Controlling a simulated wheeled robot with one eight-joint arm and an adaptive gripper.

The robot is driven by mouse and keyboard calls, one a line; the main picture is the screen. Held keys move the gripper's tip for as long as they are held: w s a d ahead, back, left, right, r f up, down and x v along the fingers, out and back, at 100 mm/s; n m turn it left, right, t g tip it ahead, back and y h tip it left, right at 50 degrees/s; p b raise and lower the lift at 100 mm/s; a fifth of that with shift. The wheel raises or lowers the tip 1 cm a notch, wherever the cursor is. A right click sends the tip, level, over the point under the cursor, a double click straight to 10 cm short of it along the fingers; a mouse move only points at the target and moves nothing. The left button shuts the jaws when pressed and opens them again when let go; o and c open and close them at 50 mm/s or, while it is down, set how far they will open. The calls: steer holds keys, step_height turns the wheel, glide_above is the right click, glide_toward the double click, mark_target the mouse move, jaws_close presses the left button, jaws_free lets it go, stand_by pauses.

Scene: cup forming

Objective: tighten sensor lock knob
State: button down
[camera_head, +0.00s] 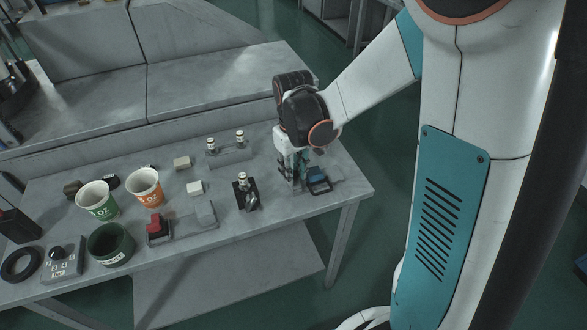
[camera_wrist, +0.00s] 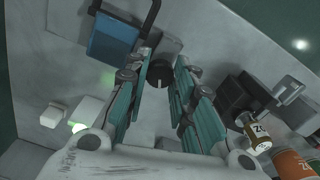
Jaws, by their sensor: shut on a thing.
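The sensor lock knob (camera_wrist: 160,73) is a small round dark knob with a pale mark on its face. It sits between the teal fingers of my gripper (camera_wrist: 163,60) in the wrist view. My gripper is shut on the knob, though the exact contact at its sides is hard to see. In the head view my gripper (camera_head: 297,184) points down at the right end of the table and hides the knob. A blue block in a dark frame (camera_head: 318,179) is just right of the gripper; it also shows at the upper left in the wrist view (camera_wrist: 112,38).
A black fixture holding a small vial (camera_head: 245,190) stands left of my gripper. A grey rack with two vials (camera_head: 229,156) is behind it. Two paper cups, white-green (camera_head: 97,199) and orange (camera_head: 145,187), and a dark green container (camera_head: 110,244) stand farther left. The table's right edge is close.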

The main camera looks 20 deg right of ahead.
steer(key=m, duration=0.4)
steer(key=shift+m, duration=2.2)
steer(key=c, duration=1.3)
jaws_free()
steer(key=shift+r, duration=0.1)
step_height(320, 180, up, 12)
steer(key=shift+f, duration=0.1)
